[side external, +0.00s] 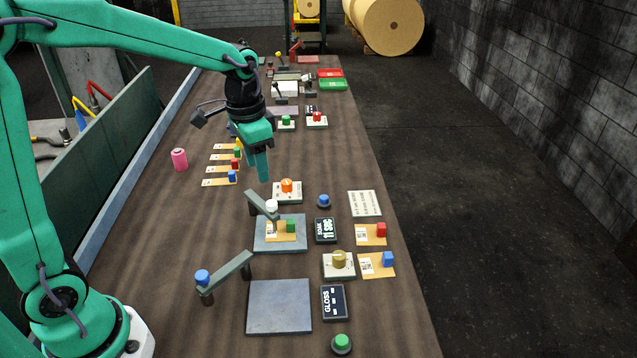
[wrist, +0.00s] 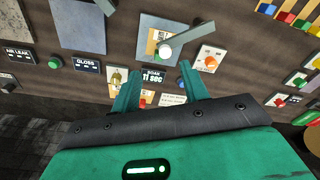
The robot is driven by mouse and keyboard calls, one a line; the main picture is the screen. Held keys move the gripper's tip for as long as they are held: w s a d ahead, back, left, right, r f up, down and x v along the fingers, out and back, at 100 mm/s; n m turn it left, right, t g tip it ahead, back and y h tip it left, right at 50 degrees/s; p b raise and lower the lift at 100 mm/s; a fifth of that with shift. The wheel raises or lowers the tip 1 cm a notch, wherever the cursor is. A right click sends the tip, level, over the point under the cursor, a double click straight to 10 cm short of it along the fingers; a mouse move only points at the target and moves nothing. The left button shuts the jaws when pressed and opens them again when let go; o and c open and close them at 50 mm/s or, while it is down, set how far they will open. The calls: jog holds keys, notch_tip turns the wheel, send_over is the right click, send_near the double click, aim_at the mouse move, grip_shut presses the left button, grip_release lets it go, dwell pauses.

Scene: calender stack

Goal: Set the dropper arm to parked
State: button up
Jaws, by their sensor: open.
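A grey swing arm with a white knob (side external: 271,206), likely the dropper arm, reaches over a grey-blue plate (side external: 263,244). Its white end lies above a card carrying a green block (side external: 291,225). In the wrist view the swing arm (wrist: 188,37) crosses the plate, its white end over the card. A second swing arm with a blue knob (side external: 229,271) stands beside the lower plate (side external: 279,318). I cannot tell a parked mark. My gripper (side external: 258,168) is open and empty, above the table beyond the white-knobbed arm; its fingers (wrist: 158,70) are apart in the wrist view.
An orange knob (side external: 287,187) stands just beyond the swing arm. A SOAK display (side external: 325,230) reads 11 SEC, near a blue button (side external: 324,201). A GLOSS display (side external: 333,302) is nearer.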

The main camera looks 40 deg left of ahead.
aim_at(271, 203)
jog(key=shift+m+g, duration=0.4)
jog(key=shift+w+f, duration=1.4)
jog(key=shift+f, duration=0.15)
jog(key=shift+f, duration=0.15)
jog(key=shift+f, duration=3.75)
grip_shut()
